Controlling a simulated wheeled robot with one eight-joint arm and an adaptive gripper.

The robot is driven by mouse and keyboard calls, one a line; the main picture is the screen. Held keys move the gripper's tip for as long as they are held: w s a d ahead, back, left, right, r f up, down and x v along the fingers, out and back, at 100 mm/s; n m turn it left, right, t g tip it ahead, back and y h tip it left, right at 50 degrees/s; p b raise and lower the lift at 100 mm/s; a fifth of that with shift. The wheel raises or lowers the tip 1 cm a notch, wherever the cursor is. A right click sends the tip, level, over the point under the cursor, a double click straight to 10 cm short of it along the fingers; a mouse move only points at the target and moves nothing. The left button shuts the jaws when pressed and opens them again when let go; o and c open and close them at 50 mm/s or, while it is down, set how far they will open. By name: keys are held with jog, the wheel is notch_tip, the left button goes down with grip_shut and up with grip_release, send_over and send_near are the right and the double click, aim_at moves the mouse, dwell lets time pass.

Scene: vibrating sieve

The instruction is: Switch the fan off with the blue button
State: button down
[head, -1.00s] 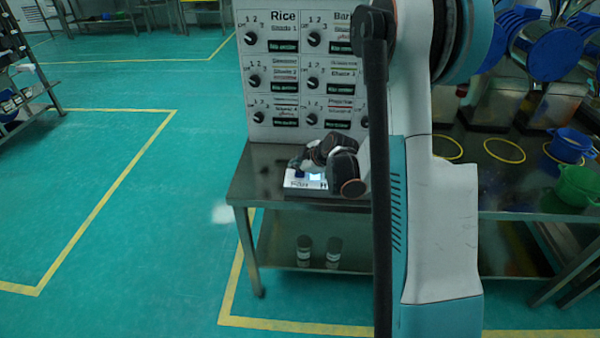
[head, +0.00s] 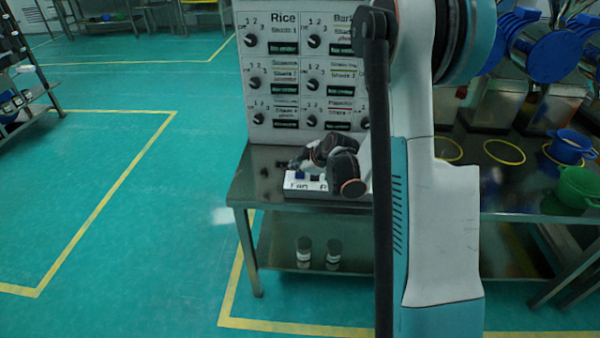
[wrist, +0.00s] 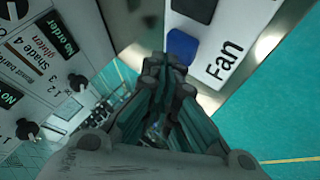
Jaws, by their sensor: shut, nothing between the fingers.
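A white switch box labelled "Fan" (head: 298,185) sits on the metal table (head: 245,190) below the panel. The box also shows in the wrist view (wrist: 235,40). Its blue button (wrist: 182,46) is in the wrist view, right at my fingertips. My gripper (wrist: 165,62) is shut and empty, its tips at the near edge of the blue button; I cannot tell whether they touch it. In the head view my gripper (head: 298,163) is over the left part of the box and partly hides it.
A white panel with several black knobs (head: 252,79) stands behind the box. Two small jars (head: 304,252) stand on the lower shelf. Blue and green bowls (head: 580,186) are at the right. The floor at left is clear.

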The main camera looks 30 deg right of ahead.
aim_at(298, 174)
jog(key=shift+r, duration=0.45)
jog(key=shift+r+p, duration=1.7)
jog(key=shift+r, duration=0.75)
